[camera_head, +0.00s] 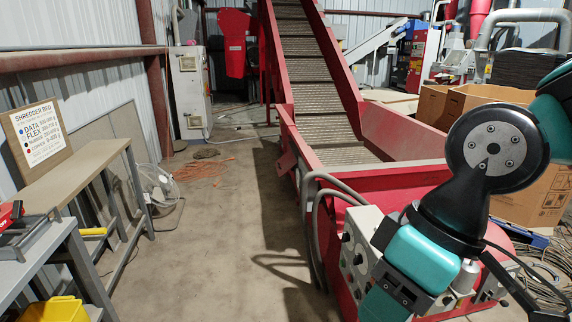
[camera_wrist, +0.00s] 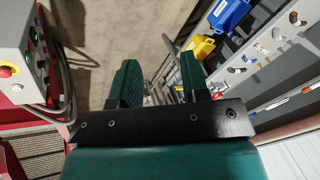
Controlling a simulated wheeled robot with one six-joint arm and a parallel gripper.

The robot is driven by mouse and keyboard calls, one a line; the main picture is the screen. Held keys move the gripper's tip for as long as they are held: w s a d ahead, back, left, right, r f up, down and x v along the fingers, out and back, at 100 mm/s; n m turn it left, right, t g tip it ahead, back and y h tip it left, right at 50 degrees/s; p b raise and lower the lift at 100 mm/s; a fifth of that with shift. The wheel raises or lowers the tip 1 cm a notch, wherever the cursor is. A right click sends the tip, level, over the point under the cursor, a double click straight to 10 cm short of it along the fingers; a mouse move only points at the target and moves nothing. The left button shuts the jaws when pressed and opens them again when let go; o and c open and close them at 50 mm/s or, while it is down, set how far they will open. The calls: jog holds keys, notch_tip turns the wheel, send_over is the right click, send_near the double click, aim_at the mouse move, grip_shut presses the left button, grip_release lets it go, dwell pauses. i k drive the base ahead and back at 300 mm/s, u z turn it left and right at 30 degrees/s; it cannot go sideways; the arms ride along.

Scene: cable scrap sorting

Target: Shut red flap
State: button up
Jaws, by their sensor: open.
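No part that I can surely name as the red flap shows in either view. A red panel-like part (camera_head: 235,43) hangs at the back, left of the conveyor, but I cannot tell whether it is the flap. My gripper (camera_wrist: 158,82) shows in the wrist view with its two dark green fingers apart and nothing between them. It is above the floor, between a control box and a grey bench. In the head view my arm crosses the lower right and hides part of the red machine.
A red-sided conveyor (camera_head: 315,85) rises at the back. A control box (camera_head: 352,262) with hoses stands at its front. The grey bench (camera_wrist: 262,75) carries small pieces, with a blue bin (camera_wrist: 230,14) and yellow bin (camera_wrist: 200,46) at its edge. The middle floor (camera_head: 220,235) is clear.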

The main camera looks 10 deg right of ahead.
aim_at(284, 163)
jog(key=u, duration=0.5)
jog(key=k, duration=0.55)
jog(key=u, duration=0.5)
jog(key=i, duration=0.95)
jog(key=z, duration=0.6)
jog(key=i, duration=2.05)
jog(key=z, duration=0.5)
jog(key=i, duration=3.75)
jog(key=u, duration=0.05)
